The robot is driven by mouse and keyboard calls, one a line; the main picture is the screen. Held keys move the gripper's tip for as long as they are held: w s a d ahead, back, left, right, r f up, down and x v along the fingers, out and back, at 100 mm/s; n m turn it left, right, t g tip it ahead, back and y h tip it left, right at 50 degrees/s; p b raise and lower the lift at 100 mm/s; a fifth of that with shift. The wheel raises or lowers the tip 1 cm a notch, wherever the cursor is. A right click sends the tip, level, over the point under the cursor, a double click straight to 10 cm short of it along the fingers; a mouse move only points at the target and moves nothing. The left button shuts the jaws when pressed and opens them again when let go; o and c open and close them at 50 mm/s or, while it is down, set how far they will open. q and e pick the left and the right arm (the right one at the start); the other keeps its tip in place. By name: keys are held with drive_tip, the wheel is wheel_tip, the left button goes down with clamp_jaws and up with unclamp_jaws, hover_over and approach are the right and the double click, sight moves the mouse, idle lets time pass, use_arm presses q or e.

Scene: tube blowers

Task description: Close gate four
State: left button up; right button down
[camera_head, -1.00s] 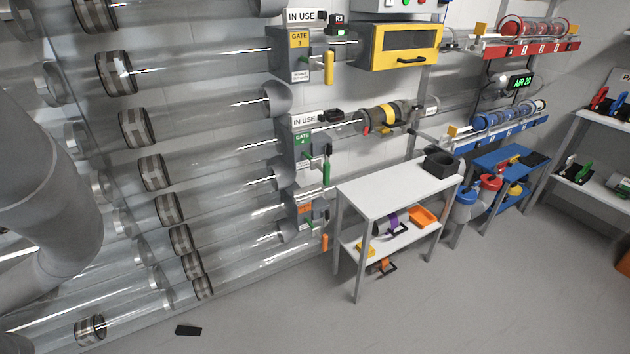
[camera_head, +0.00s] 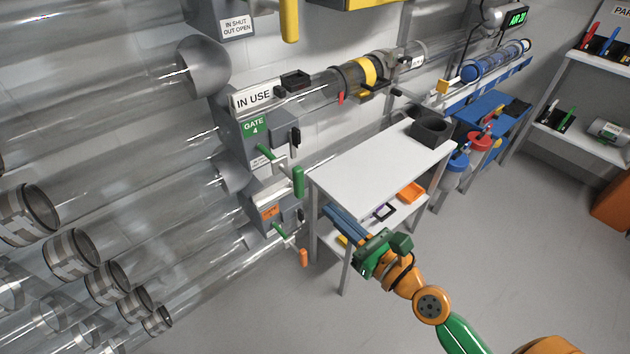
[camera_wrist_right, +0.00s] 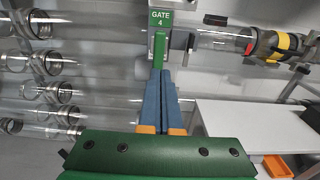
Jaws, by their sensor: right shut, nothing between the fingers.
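Gate four is a grey box with a green "GATE 4" label (camera_head: 254,126) on the clear tubing. Its lever has a green grip (camera_head: 298,181) that hangs down at the right of the box. In the right wrist view the label (camera_wrist_right: 160,19) is at the top, with the green grip (camera_wrist_right: 160,48) below it. My right gripper (camera_head: 328,210) has blue fingers, shut and empty, just right of and below the grip. In the wrist view its fingertips (camera_wrist_right: 160,74) line up with the grip's lower end; I cannot tell whether they touch. My left gripper is not in view.
An "IN USE" sign (camera_head: 253,98) sits above gate four. A lower gate with an orange label (camera_head: 270,211) and orange-tipped lever (camera_head: 303,257) is just beneath. A white table (camera_head: 375,165) with a dark block (camera_head: 430,128) stands right, close to my right arm.

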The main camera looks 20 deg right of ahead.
sight(301, 185)
drive_tip(key=x, duration=0.7)
drive_tip(key=shift+a+p, duration=0.15)
drive_tip(key=shift+p, duration=0.25)
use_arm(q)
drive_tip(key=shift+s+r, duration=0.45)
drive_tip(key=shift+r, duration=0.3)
use_arm(e)
drive_tip(key=shift+s, duration=0.1)
